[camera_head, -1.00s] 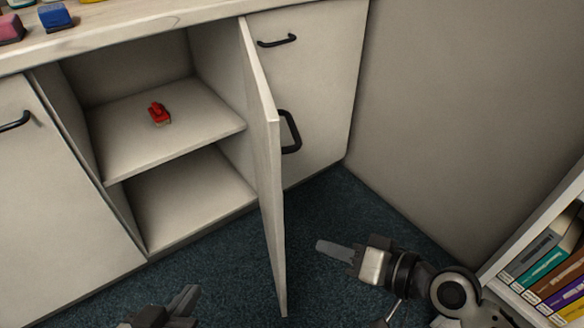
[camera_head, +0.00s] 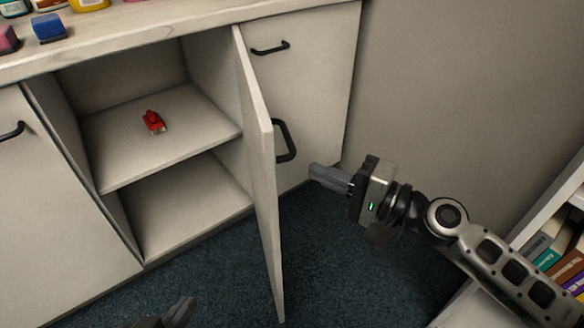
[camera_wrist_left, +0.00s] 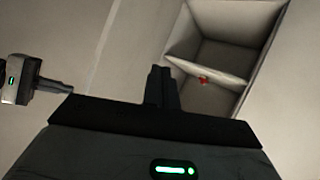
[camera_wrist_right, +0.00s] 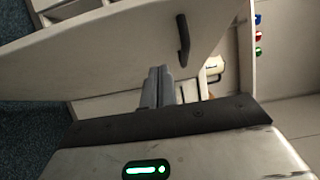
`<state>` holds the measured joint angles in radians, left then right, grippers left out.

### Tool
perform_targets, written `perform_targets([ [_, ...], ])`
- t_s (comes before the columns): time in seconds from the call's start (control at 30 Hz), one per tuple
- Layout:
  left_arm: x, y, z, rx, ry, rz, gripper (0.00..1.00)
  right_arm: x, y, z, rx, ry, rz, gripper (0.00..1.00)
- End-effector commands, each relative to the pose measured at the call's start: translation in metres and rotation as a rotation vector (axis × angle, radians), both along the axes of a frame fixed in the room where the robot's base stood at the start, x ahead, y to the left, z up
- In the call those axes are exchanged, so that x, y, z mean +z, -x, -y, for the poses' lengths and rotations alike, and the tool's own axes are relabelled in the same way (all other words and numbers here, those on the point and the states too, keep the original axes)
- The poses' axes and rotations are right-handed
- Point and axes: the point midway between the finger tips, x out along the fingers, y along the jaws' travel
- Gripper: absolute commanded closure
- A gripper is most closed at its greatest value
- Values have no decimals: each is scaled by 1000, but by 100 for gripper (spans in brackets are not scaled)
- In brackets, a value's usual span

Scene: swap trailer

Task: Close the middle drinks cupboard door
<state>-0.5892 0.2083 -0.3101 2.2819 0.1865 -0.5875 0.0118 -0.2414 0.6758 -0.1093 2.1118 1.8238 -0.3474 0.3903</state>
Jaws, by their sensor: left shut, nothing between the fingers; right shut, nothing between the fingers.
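The middle cupboard door (camera_head: 262,165) stands wide open, swung out toward me on its right side. Its black handle (camera_head: 286,141) is on the face turned to the right; the handle also shows in the right wrist view (camera_wrist_right: 183,40). The open middle cupboard (camera_head: 165,150) has one shelf with a small red object (camera_head: 153,122) on it. My right gripper (camera_head: 318,172) is shut and empty, just right of the door's outer face, apart from the handle. My left gripper (camera_head: 186,308) is shut and empty, low in front of the cupboard, left of the door.
A closed cupboard door (camera_head: 310,90) is behind the open door on the right, and another (camera_head: 45,210) is at the left. The counter top (camera_head: 130,22) holds bottles and a blue block (camera_head: 49,27). A bookshelf (camera_head: 545,215) stands at the right. Carpet is clear below.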

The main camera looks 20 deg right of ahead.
Motion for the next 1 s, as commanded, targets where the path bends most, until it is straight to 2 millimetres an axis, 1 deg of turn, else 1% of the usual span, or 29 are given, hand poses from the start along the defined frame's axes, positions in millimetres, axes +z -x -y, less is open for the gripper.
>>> perform_targets([
  [0.03,1,0,-1,5,-4,-21,100,5,-9,-7,-1,-1,4,100],
  [0.1,-2,1,-1,7,-11,-44,100,5,-17,-16,1,0,3,100],
  [0.2,-7,-1,-3,12,-26,-83,100,4,-15,-33,0,-2,-1,100],
  [0.3,-10,0,-5,14,-38,-111,100,4,-16,-44,-1,-2,-1,100],
  [0.43,-16,0,-8,16,-51,-135,100,1,-16,-51,-1,0,0,100],
  [0.67,-22,1,-9,15,-58,-148,100,0,-16,-52,-1,0,0,100],
  [0.87,-19,1,-8,15,-56,-146,100,0,-16,-54,-1,-1,-1,100],
  [1.0,-8,0,-9,18,-57,-132,100,2,-17,-64,-4,-4,-2,100],
])
